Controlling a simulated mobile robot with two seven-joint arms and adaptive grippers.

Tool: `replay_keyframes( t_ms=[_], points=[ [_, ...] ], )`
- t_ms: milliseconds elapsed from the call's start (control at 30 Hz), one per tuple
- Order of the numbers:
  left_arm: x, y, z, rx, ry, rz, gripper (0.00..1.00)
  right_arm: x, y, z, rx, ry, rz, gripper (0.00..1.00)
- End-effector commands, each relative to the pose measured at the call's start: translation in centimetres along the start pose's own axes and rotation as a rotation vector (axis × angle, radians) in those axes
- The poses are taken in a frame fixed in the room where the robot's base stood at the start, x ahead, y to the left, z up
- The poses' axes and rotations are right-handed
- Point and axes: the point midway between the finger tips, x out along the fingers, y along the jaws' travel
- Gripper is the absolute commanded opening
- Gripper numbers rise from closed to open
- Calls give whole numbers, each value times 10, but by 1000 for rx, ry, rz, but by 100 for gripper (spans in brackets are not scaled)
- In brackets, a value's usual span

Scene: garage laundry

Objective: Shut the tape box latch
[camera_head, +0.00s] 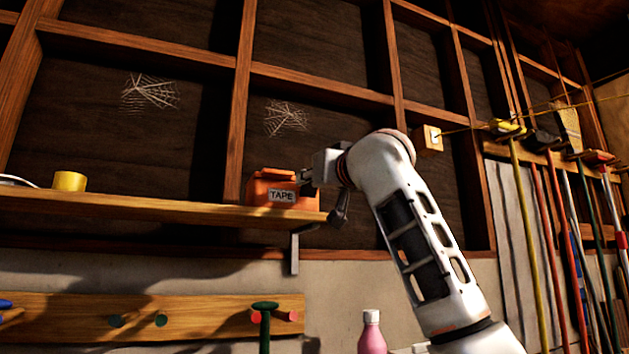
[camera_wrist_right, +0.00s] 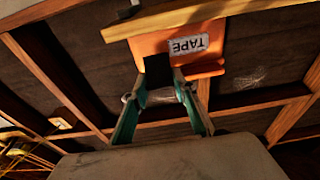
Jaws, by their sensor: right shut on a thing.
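The orange tape box (camera_head: 268,191) stands near the right end of a wooden shelf, with a "TAPE" label on its front. It shows upside down in the right wrist view (camera_wrist_right: 150,46), with its label readable. My right gripper (camera_head: 308,178) reaches in from the right at the box's upper right side. In the right wrist view its fingers (camera_wrist_right: 170,84) are shut at the box's lid edge, with a dark pad over part of the front. The latch is not clearly visible, and the fingers hide the part they grip. My left gripper is not in view.
The wooden shelf (camera_head: 150,208) also carries a yellow tape roll (camera_head: 69,181) at left. A metal bracket (camera_head: 295,250) hangs beneath its right end. A pink bottle (camera_head: 372,335) stands below, and long-handled tools (camera_head: 555,230) hang at right. The shelf between roll and box is clear.

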Motion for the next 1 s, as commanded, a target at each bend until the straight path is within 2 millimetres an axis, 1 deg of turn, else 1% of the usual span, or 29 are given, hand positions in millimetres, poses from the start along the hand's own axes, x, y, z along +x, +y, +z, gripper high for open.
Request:
replay_keyframes(
  t_ms=[133, 167, 200, 233, 467, 533, 667, 767, 867, 1000],
  points=[
    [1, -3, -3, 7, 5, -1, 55, 0, 0, -1, 0, 2, 0, 6],
    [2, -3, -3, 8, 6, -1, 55, 0, 0, -1, 0, 3, 0, 30],
    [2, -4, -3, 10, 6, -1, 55, 0, 0, -1, 0, 3, 0, 40],
    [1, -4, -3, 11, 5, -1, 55, 0, 0, -1, 0, 3, 0, 44],
    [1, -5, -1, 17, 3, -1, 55, 0, 0, -1, 0, 3, 0, 44],
    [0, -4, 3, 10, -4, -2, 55, 0, 0, -1, 0, 2, 0, 44],
    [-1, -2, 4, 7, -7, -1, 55, -4, 0, -1, 1, 3, -1, 44],
    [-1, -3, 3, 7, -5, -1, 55, -11, -1, 0, 1, 3, -2, 44],
    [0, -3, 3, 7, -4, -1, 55, -23, -1, -1, 1, 5, -2, 44],
    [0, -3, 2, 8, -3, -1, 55, -45, -1, -1, 1, 5, -2, 44]
  ],
)
